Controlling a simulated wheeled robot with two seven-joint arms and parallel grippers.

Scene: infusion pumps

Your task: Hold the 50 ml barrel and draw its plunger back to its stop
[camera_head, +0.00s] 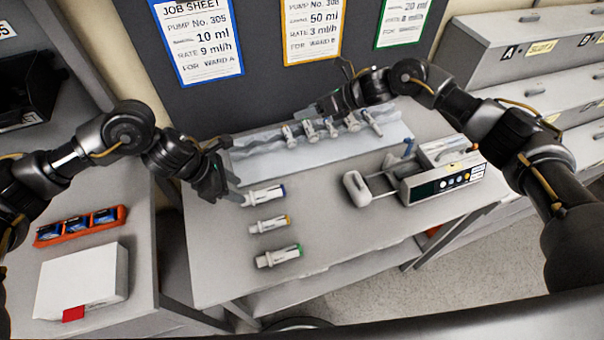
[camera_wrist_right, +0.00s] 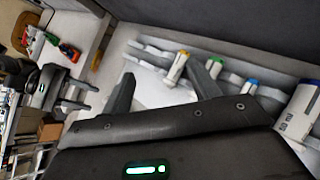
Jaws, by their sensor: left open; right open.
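Three white syringes lie on the table in the head view: blue-banded (camera_head: 264,196), yellow-banded (camera_head: 270,223) and green-banded (camera_head: 279,256). I cannot read which is the 50 ml barrel. My left gripper (camera_head: 234,188) is open beside the blue-banded syringe; I cannot tell if they touch. My right gripper (camera_head: 320,109) is open over the rack. In the right wrist view its fingers (camera_wrist_right: 170,72) spread either side of a yellow-capped syringe (camera_wrist_right: 177,68), apparently apart from it. A larger blue-marked barrel (camera_wrist_right: 303,108) shows at that view's right.
A pump (camera_head: 440,183) with a pale sliding part (camera_head: 356,188) stands right on the table. Job sheets hang behind, the middle one (camera_head: 311,25) reading 50 ml. An orange tray (camera_head: 80,226) and white box (camera_head: 84,280) are at left. The front middle of the table is clear.

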